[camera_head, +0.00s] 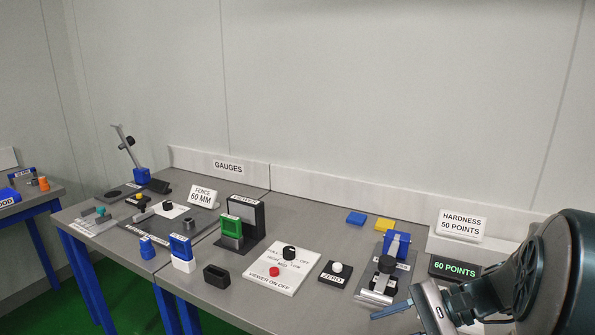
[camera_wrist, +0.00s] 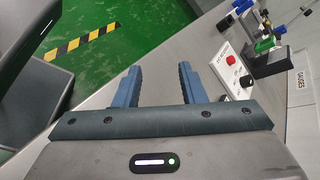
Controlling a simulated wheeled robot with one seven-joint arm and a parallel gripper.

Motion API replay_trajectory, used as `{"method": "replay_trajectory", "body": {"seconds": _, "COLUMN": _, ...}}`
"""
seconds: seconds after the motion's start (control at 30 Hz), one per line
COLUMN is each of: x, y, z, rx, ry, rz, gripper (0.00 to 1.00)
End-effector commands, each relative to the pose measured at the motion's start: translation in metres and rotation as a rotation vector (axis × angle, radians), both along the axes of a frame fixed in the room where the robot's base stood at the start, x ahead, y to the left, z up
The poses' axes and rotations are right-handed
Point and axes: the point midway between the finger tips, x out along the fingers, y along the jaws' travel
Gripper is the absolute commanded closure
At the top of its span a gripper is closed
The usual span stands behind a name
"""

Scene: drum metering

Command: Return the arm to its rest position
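My gripper (camera_wrist: 160,85) shows in the wrist view with its two blue-grey fingers spread apart and nothing between them. In the head view my gripper (camera_head: 390,310) is at the lower right, at the front of the bench, beside the clamp-like device with a black knob (camera_head: 387,264). My arm comes in from the right edge and hides part of the bench there. Whether the gripper touches anything cannot be told.
The grey bench (camera_head: 215,298) carries a white control panel (camera_head: 283,267) with a black knob and red button, a zero button box (camera_head: 335,275), a green-and-black gauge (camera_head: 238,225) and a 60-points display (camera_head: 454,268). Green floor (camera_wrist: 115,60) with striped tape shows in the wrist view.

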Motion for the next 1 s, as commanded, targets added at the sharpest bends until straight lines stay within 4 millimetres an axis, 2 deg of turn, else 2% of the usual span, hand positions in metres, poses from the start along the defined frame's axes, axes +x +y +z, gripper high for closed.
{"method": "replay_trajectory", "body": {"seconds": 0.03, "x": -0.014, "y": 0.015, "z": 0.012, "rx": -0.099, "ry": -0.008, "rz": 0.072, "gripper": 0.63}}
{"method": "replay_trajectory", "body": {"seconds": 0.13, "x": -0.039, "y": 0.031, "z": 0.014, "rx": -0.303, "ry": -0.036, "rz": 0.203, "gripper": 0.63}}
{"method": "replay_trajectory", "body": {"seconds": 0.3, "x": -0.072, "y": 0.037, "z": 0.025, "rx": -0.645, "ry": -0.164, "rz": 0.412, "gripper": 0.63}}
{"method": "replay_trajectory", "body": {"seconds": 0.4, "x": -0.081, "y": 0.034, "z": 0.035, "rx": -0.827, "ry": -0.275, "rz": 0.518, "gripper": 0.63}}
{"method": "replay_trajectory", "body": {"seconds": 0.63, "x": -0.084, "y": 0.027, "z": 0.06, "rx": -1.091, "ry": -0.508, "rz": 0.667, "gripper": 0.63}}
{"method": "replay_trajectory", "body": {"seconds": 1.0, "x": -0.082, "y": 0.025, "z": 0.063, "rx": -1.149, "ry": -0.566, "rz": 0.697, "gripper": 0.63}}
